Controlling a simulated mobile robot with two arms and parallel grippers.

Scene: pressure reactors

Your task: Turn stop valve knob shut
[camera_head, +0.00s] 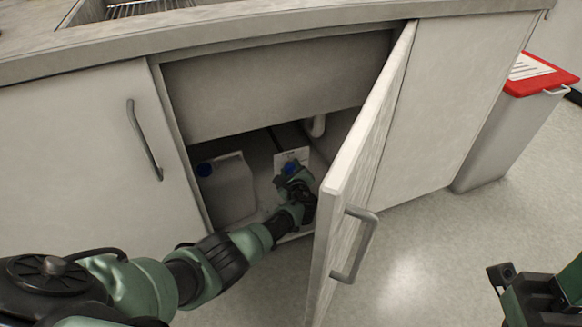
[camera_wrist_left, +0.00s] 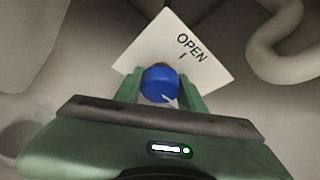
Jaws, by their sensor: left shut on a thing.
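The stop valve knob (camera_wrist_left: 160,84) is round and blue, inside the open cabinet under the sink. A white tag (camera_wrist_left: 189,50) marked OPEN sits behind it, with a short line under the word. A pale pointer on the knob's edge points to the lower right in the wrist view. My left gripper (camera_wrist_left: 161,92) has a green finger on each side of the knob and is shut on it. In the head view the left gripper (camera_head: 290,178) reaches into the cabinet and partly covers the blue knob (camera_head: 290,168). My right gripper (camera_head: 530,283) is at the lower right, only partly in view.
The cabinet door (camera_head: 362,165) stands open just right of my left arm. A white jug with a blue cap (camera_head: 226,188) stands left of the gripper inside. A pale pipe (camera_wrist_left: 277,35) curves at the right. A bin with a red lid (camera_head: 510,125) stands farther right.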

